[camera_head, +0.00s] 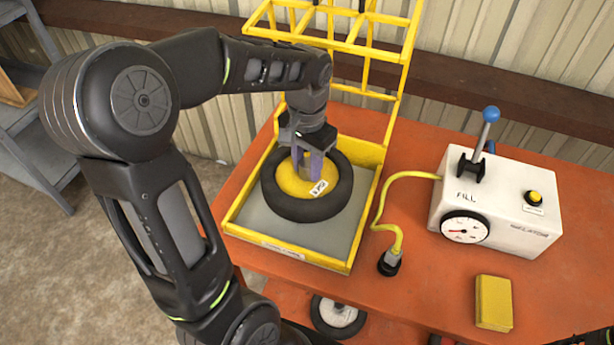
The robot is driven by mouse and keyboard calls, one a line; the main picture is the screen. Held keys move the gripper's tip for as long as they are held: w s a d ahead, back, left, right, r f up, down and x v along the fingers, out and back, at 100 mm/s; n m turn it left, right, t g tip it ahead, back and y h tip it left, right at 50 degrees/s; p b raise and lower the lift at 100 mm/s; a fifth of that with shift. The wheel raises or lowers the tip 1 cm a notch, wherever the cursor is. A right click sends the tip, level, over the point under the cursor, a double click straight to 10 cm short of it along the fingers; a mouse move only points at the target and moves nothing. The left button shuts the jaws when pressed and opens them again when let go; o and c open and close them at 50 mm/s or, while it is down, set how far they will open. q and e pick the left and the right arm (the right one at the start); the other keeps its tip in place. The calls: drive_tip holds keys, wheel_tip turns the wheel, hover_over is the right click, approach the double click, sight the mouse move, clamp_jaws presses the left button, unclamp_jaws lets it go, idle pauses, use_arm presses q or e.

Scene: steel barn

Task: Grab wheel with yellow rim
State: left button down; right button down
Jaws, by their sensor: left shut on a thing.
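The wheel with the yellow rim (327,203) has a black tyre and a small white label on its rim. It lies flat in the yellow-edged tray (340,229) on the orange table. My left gripper (308,174) points down at the middle of the wheel, with its purple fingers shut on the wheel at its hub. The fingers and wrist hide part of the rim.
A yellow rack (397,97) rises behind the tray. A white inflator box (520,198) with gauge, blue-knobbed lever and yellow hose (381,205) stands to the right. A yellow block (493,302) lies at front right. Another wheel (337,316) shows below the table edge.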

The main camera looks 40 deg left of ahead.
use_arm(q)
wheel_tip(320, 180, up, 5)
drive_tip(key=shift+f, duration=0.1)
idle(0.7)
